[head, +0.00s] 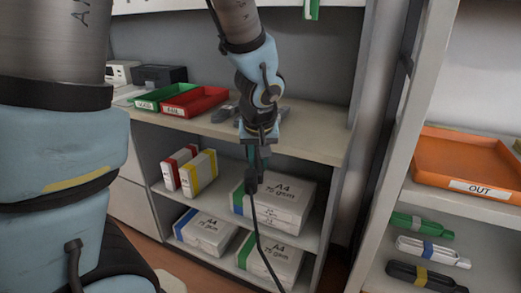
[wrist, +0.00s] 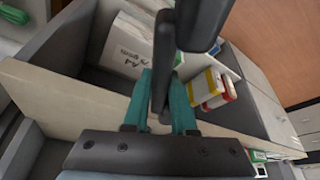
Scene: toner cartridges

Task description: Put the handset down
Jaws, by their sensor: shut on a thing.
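My gripper (head: 254,152) hangs in front of the shelf unit's top edge and points down, with its teal fingers shut on the dark handset (head: 252,178). A black cord runs from the handset's lower end down past the lower shelves. In the wrist view the handset (wrist: 163,65) stands between the two teal fingers (wrist: 164,100), with a thick dark end towards the top. A grey item (head: 224,113) lies on the top surface behind my wrist, partly hidden; I cannot tell whether it is the handset's base.
A green tray (head: 158,98) and red tray (head: 196,101) stand on the shelf unit's top (head: 310,140). A4 paper boxes (head: 285,200) and toner boxes fill the shelves below. On the right rack are an orange OUT tray (head: 465,160) and several cartridges (head: 432,250).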

